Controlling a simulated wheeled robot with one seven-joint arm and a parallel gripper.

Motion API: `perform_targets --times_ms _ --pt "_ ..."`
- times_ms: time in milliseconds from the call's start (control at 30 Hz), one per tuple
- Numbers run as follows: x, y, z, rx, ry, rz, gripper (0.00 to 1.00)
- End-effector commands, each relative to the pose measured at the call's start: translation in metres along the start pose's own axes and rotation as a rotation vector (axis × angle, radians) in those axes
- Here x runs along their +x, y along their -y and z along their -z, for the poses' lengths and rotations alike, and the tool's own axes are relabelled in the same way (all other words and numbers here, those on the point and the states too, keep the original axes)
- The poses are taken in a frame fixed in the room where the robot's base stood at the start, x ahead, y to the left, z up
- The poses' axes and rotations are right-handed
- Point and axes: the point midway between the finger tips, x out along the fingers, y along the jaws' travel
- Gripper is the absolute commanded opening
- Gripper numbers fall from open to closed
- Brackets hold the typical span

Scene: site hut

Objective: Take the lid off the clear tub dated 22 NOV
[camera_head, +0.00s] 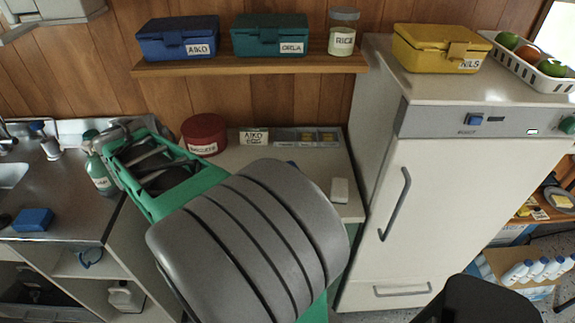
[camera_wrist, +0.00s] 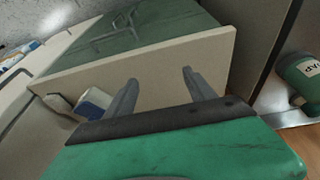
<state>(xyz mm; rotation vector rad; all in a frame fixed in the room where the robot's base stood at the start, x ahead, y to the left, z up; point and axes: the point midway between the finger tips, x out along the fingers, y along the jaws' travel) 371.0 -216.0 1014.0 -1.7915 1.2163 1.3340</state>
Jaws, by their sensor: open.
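I cannot make out a clear tub dated 22 NOV or its lid in either view. My gripper (camera_wrist: 160,77) is open in the wrist view, its two fingers apart with nothing between them. Beyond the fingers is a pale panel edge (camera_wrist: 150,65). In the head view my arm reaches across the middle and left and hides part of the counter. The only clear container I can make out is a jar labelled RICE (camera_head: 343,36) on the wall shelf.
A green bottle (camera_head: 101,178) stands by the sink, close to my arm's end. A red tin (camera_head: 204,135) sits on the counter. The shelf (camera_head: 200,69) holds a blue box (camera_head: 170,45) and a teal box (camera_head: 262,38). A white fridge (camera_head: 450,190) stands right.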

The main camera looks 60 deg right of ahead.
Motion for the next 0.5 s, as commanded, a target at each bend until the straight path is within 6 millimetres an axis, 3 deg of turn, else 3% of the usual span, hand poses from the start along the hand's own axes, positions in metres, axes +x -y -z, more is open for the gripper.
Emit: perform_targets --times_ms 33,100,200,300,400,500 --pt "0.001 -0.040 0.043 0.252 -0.010 -0.105 0.68" --pt "0.010 -0.096 0.084 0.589 -0.048 -0.235 0.74" --pt "0.018 -0.158 0.110 0.915 -0.103 -0.368 0.82" --pt "0.026 -0.185 0.115 1.048 -0.133 -0.422 0.90" --pt "0.039 -0.192 0.114 1.060 -0.137 -0.427 0.99" --pt "0.051 -0.198 0.113 1.056 -0.135 -0.425 1.00"
